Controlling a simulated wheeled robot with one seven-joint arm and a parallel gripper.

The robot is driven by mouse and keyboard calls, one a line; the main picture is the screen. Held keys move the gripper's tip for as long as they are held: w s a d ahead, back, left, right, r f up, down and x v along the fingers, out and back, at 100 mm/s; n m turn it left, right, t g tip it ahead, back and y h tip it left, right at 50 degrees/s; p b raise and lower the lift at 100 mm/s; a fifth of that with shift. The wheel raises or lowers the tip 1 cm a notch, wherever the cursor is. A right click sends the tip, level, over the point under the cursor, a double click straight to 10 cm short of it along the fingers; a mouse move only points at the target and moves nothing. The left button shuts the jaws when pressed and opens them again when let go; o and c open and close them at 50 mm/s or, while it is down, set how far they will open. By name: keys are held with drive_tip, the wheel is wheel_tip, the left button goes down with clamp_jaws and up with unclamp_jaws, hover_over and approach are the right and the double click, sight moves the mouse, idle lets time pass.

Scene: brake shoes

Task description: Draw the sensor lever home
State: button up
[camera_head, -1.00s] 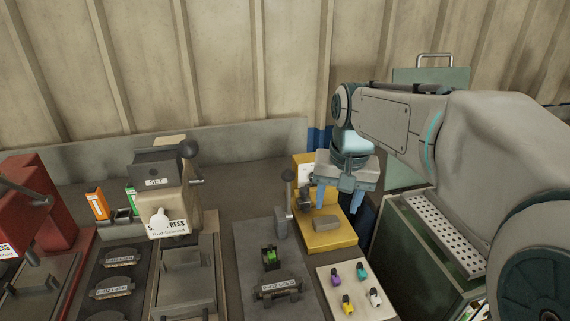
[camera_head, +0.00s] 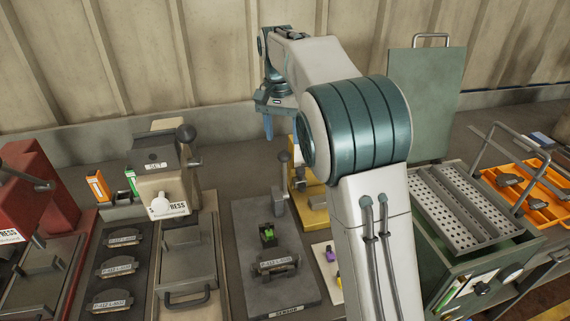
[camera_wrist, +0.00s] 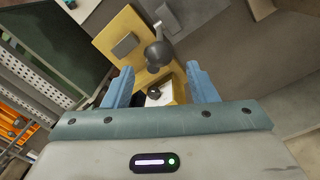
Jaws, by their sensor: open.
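The sensor station (camera_head: 240,225) is a dark grey plate labelled SENSOR, with a green sensor (camera_head: 267,237) and a labelled brake shoe (camera_head: 275,265) on it. Its upright grey lever (camera_head: 283,180) has a round dark knob and stands at the plate's back right. My gripper (camera_head: 268,128) is open and empty, above and behind this lever in the head view. In the wrist view, a dark round knob (camera_wrist: 160,53) shows beyond my open fingers (camera_wrist: 162,80), over a yellow fixture (camera_wrist: 125,25); I cannot tell whose lever it is. No contact is visible.
The yellow fixture also stands right behind the sensor lever (camera_head: 312,212). A beige press (camera_head: 165,175) and red machine (camera_head: 40,190) stand left. A green cabinet with a perforated tray (camera_head: 450,200) and orange tray (camera_head: 545,210) are right. My arm hides part of the card with coloured clips.

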sight(284, 155)
drive_tip(key=f, duration=1)
drive_tip(key=shift+s+d, duration=0.1)
drive_tip(key=shift+d, duration=0.1)
clamp_jaws()
